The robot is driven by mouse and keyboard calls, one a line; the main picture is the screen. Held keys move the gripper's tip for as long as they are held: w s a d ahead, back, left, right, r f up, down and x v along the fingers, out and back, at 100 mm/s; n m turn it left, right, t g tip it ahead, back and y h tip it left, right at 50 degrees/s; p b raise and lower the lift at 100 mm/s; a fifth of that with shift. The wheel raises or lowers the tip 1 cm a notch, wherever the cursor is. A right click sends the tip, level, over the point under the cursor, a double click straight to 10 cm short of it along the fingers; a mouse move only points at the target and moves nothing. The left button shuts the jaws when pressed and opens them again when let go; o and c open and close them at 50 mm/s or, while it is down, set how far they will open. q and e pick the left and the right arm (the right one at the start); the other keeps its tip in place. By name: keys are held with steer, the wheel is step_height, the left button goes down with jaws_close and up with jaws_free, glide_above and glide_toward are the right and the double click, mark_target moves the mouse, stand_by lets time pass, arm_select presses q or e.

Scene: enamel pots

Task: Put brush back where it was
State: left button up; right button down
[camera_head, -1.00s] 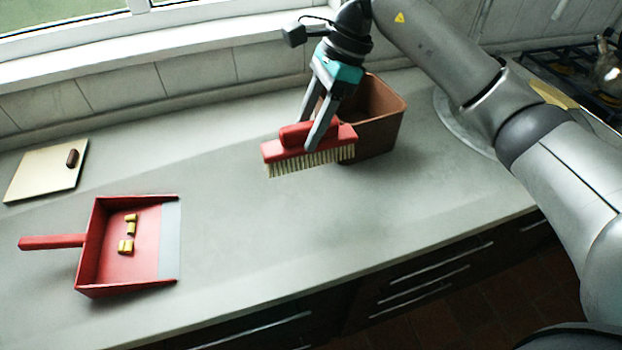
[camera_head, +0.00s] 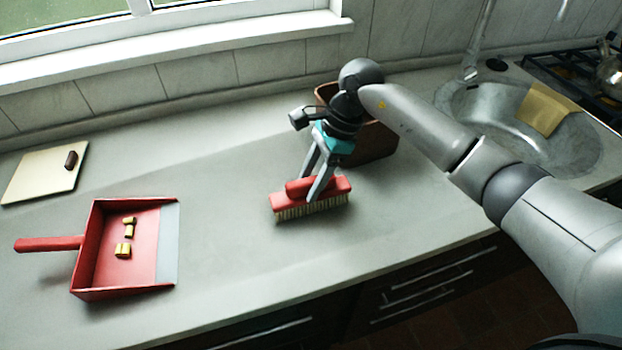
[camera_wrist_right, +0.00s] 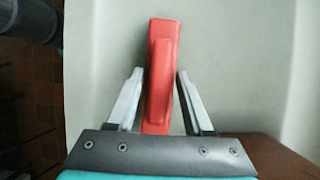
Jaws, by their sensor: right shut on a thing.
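The red brush (camera_head: 325,186) with pale bristles is level, bristles down, over the grey counter in front of the brown box. Its bristles are at or just above the counter; I cannot tell if they touch. My right gripper (camera_head: 309,188) is shut on the brush's raised red handle, reaching down from above. In the right wrist view the red brush (camera_wrist_right: 165,60) lies between the two fingers of the gripper (camera_wrist_right: 160,76). My left gripper is out of view.
The brown box (camera_head: 378,143) stands right behind my right gripper. A red dustpan (camera_head: 146,258) holding several yellow pieces (camera_head: 123,250) lies at the left. A board (camera_head: 35,177) lies behind it; the sink (camera_head: 480,112) is at right. Counter between dustpan and brush is clear.

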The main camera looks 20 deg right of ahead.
steer(key=shift+f, duration=0.1)
steer(key=shift+c, duration=1.5)
jaws_free()
steer(key=shift+r, duration=0.2)
steer(key=v, duration=1.2)
